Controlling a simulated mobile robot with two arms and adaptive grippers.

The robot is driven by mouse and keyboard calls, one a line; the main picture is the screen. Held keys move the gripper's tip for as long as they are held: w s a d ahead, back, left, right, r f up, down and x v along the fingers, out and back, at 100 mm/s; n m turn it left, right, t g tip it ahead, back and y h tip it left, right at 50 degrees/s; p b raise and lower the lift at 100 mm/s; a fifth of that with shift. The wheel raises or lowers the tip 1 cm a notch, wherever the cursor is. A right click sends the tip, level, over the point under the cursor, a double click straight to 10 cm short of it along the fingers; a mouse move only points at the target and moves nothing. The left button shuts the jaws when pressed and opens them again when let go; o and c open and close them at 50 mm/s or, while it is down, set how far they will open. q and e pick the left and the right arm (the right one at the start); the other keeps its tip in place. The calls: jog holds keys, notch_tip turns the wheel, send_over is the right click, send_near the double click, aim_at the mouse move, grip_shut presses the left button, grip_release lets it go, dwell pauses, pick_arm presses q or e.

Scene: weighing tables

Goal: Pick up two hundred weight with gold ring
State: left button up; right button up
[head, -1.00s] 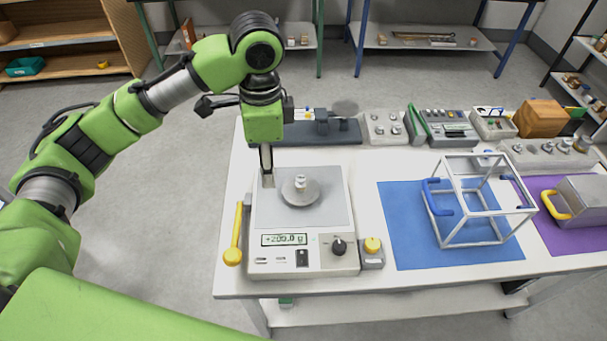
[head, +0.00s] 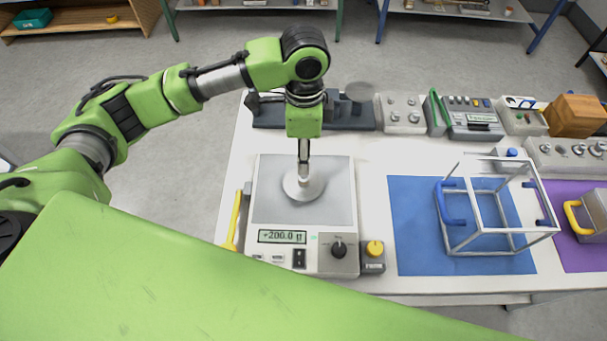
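A small silvery weight (head: 303,177) stands on the round pan (head: 304,193) of the scale (head: 265,205). The scale's display (head: 283,237) reads about 200.0. My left gripper (head: 303,160) points straight down right over the weight and covers most of it. The fingers are seen edge-on, so I cannot tell whether they are open or shut, or whether they touch the weight. No gold ring can be made out on it at this size. My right gripper is not in view.
A yellow-handled lever (head: 234,220) is left of the scale and a yellow-knobbed box (head: 374,250) right of it. A white wire-frame cube (head: 490,240) stands on a blue mat (head: 410,225). Weight blocks and instruments (head: 402,115) line the table's back.

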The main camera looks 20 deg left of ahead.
aim_at(304, 178)
pick_arm(q)
jog(key=shift+w+f, duration=0.1)
jog(key=shift+f, duration=0.2)
jog(key=f+p, duration=0.1)
jog(key=f, duration=0.1)
jog(key=s+f+p, duration=0.1)
jog(key=f, duration=0.1)
jog(key=shift+f, duration=0.45)
jog(key=shift+w+f, duration=0.15)
jog(key=shift+f, duration=0.05)
grip_shut()
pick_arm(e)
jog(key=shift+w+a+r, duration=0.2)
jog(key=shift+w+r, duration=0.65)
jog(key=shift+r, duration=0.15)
